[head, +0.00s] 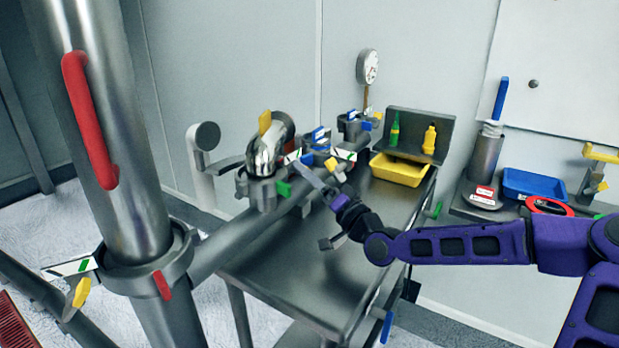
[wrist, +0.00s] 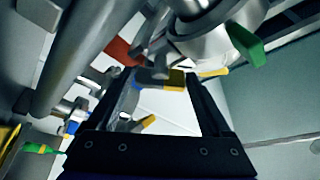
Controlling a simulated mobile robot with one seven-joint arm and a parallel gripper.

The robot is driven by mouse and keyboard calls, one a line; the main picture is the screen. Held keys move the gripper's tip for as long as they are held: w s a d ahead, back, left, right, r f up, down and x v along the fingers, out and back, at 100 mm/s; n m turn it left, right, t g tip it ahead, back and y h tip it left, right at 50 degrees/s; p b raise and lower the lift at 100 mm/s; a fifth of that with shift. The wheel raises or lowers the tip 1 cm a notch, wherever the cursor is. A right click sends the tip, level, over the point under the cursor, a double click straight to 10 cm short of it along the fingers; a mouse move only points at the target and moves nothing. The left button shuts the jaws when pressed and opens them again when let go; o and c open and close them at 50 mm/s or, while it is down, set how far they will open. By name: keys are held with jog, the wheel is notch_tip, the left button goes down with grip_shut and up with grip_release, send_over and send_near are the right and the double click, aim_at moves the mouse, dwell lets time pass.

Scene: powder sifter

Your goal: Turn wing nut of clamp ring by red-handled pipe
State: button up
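The pipe with the red handle (head: 88,120) stands upright at the left of the head view. A grey clamp ring (head: 150,270) goes around its lower part. A yellow wing nut (head: 82,292) sticks out at the ring's left side, below a white and green striped tab (head: 70,267). A small red tab (head: 162,284) is on the ring's front. My gripper (head: 312,172) is well to the right of this ring, over the grey table by the middle fittings. In the wrist view my gripper (wrist: 160,76) is open, with nothing clearly held between its fingers. I cannot surely identify the wing nut there.
A horizontal pipe (head: 235,240) runs from the ring towards the middle fittings. A yellow tray (head: 398,170) is on the grey table (head: 300,280). A blue tray (head: 533,184) is at the right.

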jog(key=shift+o, duration=0.9)
jog(key=v, duration=1.7)
jog(key=shift+s+f+p, duration=0.2)
jog(key=shift+p, duration=0.2)
